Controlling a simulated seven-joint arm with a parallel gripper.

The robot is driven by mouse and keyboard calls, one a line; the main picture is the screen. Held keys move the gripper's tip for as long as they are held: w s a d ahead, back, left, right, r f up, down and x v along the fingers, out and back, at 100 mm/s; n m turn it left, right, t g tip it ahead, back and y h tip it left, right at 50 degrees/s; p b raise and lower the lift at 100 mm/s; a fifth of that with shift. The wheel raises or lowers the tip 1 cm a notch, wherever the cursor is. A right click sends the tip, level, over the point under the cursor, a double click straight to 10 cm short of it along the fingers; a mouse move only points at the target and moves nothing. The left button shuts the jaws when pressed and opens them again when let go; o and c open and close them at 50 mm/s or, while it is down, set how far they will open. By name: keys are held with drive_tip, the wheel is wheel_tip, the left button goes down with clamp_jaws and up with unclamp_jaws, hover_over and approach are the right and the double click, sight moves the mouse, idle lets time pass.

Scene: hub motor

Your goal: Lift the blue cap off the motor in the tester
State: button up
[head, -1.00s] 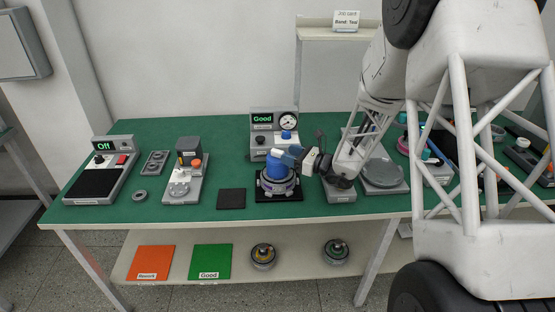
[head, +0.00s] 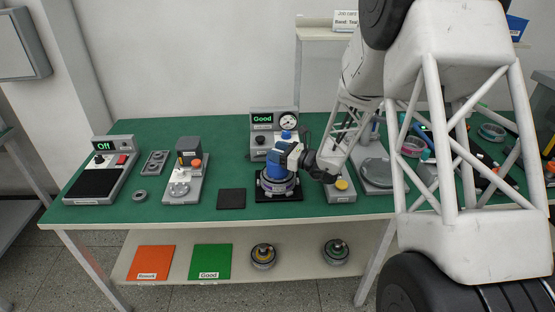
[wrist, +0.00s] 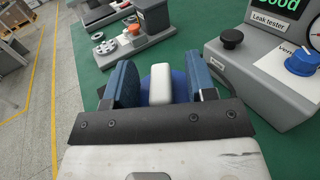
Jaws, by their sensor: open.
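The blue cap (head: 272,171) sits on the grey motor (head: 278,186) in the leak tester (head: 273,123), whose display reads Good. The cap's white grip bar (wrist: 160,84) shows in the wrist view, with a little of the blue cap (wrist: 179,80) behind it. My gripper (head: 284,157) is at the top of the cap in the head view and hides part of it. In the wrist view my gripper (wrist: 161,82) is open, its blue-padded fingers on either side of the white bar. Gaps show between the bar and both pads.
The tester's box (wrist: 275,60) with black and blue knobs stands right of the fingers in the wrist view. A dark square pad (head: 231,199) and a station with an orange knob (head: 196,163) lie left of the motor. A box with a yellow button (head: 341,185) stands to its right.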

idle(0.3)
clamp_jaws()
idle(0.3)
drive_tip(key=shift+r, duration=5)
